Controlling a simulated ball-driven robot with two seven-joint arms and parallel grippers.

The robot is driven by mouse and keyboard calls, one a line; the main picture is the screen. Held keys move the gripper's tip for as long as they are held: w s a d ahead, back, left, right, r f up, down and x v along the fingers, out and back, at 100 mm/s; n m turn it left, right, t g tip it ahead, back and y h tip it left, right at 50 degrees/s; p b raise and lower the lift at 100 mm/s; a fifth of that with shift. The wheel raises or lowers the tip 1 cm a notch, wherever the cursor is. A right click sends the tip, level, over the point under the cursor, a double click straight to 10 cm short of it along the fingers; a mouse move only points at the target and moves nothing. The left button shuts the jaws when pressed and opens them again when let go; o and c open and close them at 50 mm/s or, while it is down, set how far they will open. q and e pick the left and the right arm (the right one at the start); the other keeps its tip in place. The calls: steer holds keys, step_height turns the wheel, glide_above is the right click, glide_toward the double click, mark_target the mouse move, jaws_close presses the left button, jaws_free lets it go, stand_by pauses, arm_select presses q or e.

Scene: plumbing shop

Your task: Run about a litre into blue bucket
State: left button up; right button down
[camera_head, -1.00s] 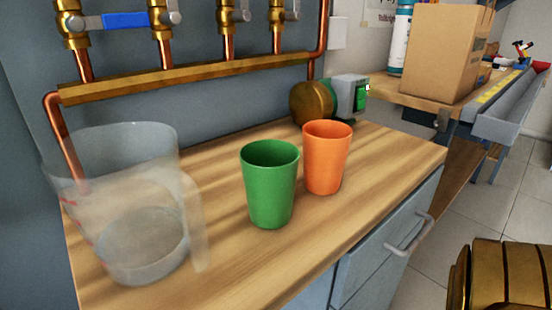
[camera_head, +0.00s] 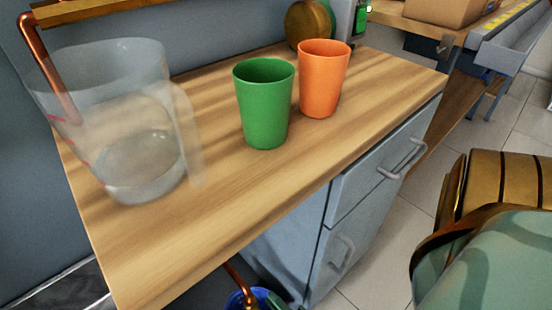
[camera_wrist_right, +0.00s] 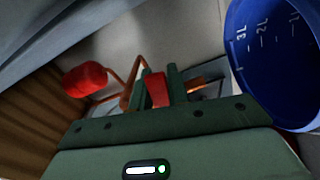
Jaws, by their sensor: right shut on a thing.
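The blue bucket (camera_wrist_right: 268,85) shows at the right of the right wrist view, with white litre marks inside. I cannot make out a water level in it. A sliver of the bucket (camera_head: 235,301) shows at the bottom edge of the head view, low beside the cabinet, near a copper pipe (camera_head: 238,276). My right gripper (camera_wrist_right: 160,76) has green jaws shut on a small red handle (camera_wrist_right: 157,92), beside the bucket. The copper pipe (camera_wrist_right: 132,82) runs just left of the jaws. My left gripper is not in view.
A clear jug (camera_head: 140,165) stands on the wooden bench (camera_head: 190,240), with a green cup (camera_head: 265,110) and an orange cup (camera_head: 322,80) to its right. A red rounded object (camera_wrist_right: 85,80) lies left of the jaws. Cabinet drawers (camera_head: 375,190) are below the bench.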

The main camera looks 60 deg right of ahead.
steer(key=shift+a+f+m, duration=0.25)
steer(key=shift+f+m, duration=0.3)
steer(key=shift+m, duration=0.7)
steer(key=shift+a+f+m, duration=0.25)
steer(key=shift+f+m, duration=0.3)
steer(key=shift+m, duration=0.7)
steer(key=c, duration=1.3)
jaws_free()
steer(key=shift+c, duration=0.2)
